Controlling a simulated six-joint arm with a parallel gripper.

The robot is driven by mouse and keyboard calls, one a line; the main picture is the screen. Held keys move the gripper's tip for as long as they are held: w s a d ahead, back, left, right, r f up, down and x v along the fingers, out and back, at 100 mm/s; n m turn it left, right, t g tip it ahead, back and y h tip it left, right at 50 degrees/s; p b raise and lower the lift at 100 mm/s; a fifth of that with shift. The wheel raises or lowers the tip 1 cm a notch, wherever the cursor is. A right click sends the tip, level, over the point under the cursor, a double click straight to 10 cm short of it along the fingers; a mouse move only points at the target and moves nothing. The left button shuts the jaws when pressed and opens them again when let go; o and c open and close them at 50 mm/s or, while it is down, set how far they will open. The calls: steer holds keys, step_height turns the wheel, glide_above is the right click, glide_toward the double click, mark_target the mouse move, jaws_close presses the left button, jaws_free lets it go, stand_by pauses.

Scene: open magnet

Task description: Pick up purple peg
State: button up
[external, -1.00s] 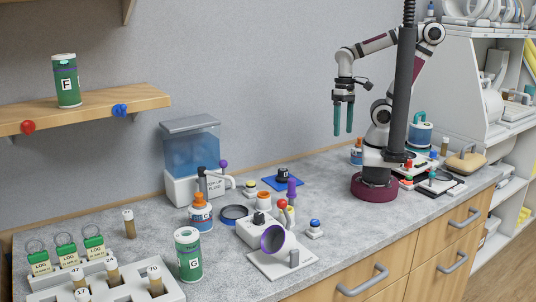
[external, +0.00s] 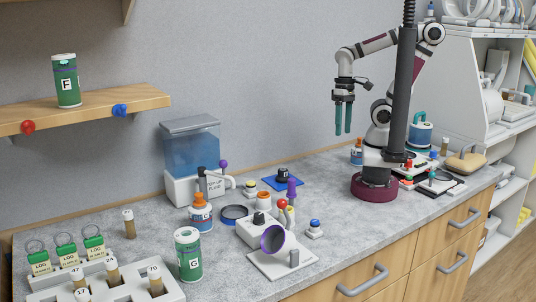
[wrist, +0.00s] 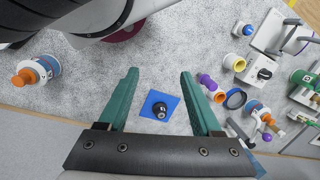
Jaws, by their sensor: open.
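The purple peg (external: 291,188) stands upright on the counter, just in front of a blue square mat (external: 270,179) in the external view. In the wrist view the purple peg (wrist: 207,82) lies just right of my right finger, and its lower part is hard to make out. My gripper (external: 343,132) hangs high above the counter, to the right of the peg in the external view. Its two green fingers point down and are apart with nothing between them. In the wrist view my gripper (wrist: 159,75) is open above bare counter and the mat.
An orange-and-white cup (external: 264,203) stands beside the peg. A water dispenser (external: 190,155) stands behind, left. Counter between the peg and my base is mostly clear.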

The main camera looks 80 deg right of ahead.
steer(key=n+t+h, duration=1)
steer(key=n+h, duration=0.1)
steer(key=n, duration=2.2)
glide_above(291, 192)
steer(key=s+a, duration=0.7)
steer(key=s, duration=0.1)
step_height(291, 192, down, 12)
steer(key=shift+n, duration=0.3)
steer(key=x, duration=1.5)
steer(key=shift+d+r, duration=0.3)
jaws_close()
